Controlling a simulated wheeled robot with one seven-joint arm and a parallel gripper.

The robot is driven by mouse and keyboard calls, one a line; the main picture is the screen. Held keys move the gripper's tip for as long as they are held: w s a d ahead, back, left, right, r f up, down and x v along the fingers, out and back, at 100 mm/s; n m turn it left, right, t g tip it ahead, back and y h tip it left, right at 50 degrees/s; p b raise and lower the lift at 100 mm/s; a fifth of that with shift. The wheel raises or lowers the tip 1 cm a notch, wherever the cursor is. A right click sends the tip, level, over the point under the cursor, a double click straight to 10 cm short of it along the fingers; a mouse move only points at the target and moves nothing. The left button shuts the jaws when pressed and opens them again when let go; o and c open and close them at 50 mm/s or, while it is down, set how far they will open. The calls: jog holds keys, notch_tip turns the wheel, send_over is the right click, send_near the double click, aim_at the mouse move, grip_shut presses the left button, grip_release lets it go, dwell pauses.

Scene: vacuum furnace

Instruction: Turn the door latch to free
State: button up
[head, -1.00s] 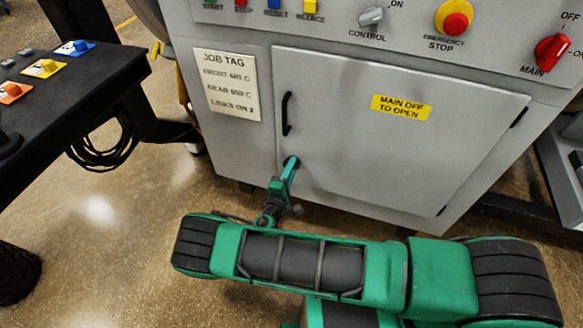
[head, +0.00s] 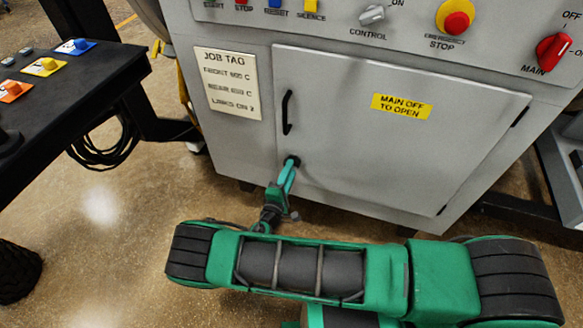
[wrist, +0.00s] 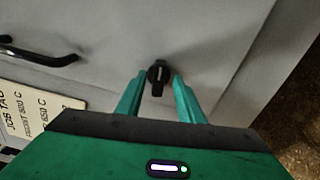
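The door latch (wrist: 157,75) is a small black knob with a pale line on it, on the grey cabinet door (head: 385,130). In the wrist view it sits between and just beyond the tips of my gripper (wrist: 160,84). The two green fingers are apart, one on each side of the latch, with no clear contact. In the head view my gripper (head: 291,165) reaches the door's lower left edge, and the fingers partly cover the latch.
A black door handle (head: 287,112) is above the latch. A yellow label (head: 401,106) reads "MAIN OFF TO OPEN". The red main switch (head: 553,52) is at upper right. A job tag (head: 228,83) is left of the door. A black table (head: 75,85) stands at left.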

jog(key=v, duration=0.7)
jog(key=shift+s+a, duration=0.2)
jog(key=shift+s, duration=0.15)
